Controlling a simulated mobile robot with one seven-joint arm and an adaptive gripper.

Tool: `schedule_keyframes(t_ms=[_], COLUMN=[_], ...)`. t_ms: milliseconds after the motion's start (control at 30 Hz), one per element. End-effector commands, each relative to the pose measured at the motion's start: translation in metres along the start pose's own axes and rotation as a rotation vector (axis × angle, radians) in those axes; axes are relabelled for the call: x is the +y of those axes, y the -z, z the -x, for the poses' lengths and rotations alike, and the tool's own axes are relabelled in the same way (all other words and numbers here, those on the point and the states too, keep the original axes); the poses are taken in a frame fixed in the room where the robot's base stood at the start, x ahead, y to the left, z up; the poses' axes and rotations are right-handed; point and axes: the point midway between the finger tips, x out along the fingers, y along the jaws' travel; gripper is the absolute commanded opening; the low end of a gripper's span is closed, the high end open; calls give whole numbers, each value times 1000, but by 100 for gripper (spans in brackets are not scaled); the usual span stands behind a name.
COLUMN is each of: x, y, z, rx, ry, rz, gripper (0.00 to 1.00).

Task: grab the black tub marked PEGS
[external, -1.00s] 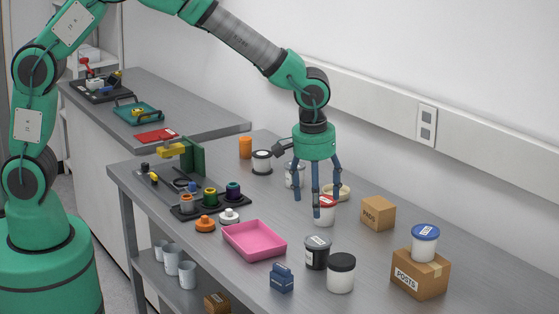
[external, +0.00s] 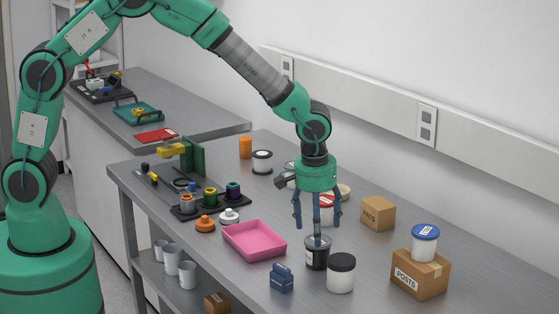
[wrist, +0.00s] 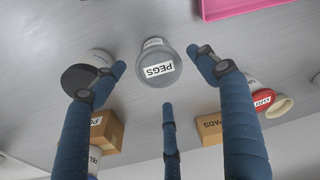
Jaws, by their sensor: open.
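The black tub marked PEGS (external: 317,256) stands upright on the grey bench, left of a white tub with a black lid. In the wrist view its round grey-looking lid (wrist: 154,54) faces me, and the PEGS label reads upside down. My gripper (external: 317,228) is open and empty, pointing down just above the tub. In the wrist view my gripper (wrist: 158,76) has its blue fingers spread, one on each side of the lid and one below it in the picture. I cannot tell whether a finger touches the tub.
The black-lidded white tub (external: 341,275) is close on the right. A pink tray (external: 282,252) and a small blue block (external: 282,279) are on the left. A red-lidded tub (external: 328,217) stands behind my fingers. Boxes marked PADS (external: 378,213) and POSTS (external: 420,279) are farther right.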

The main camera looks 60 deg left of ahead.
Motion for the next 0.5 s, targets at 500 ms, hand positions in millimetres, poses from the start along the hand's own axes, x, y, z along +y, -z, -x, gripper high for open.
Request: schedule_keyframes(t_ms=[500], x=[0], y=[-1], z=[-9], rx=[-1], ry=[1], rz=[0], gripper=[73])
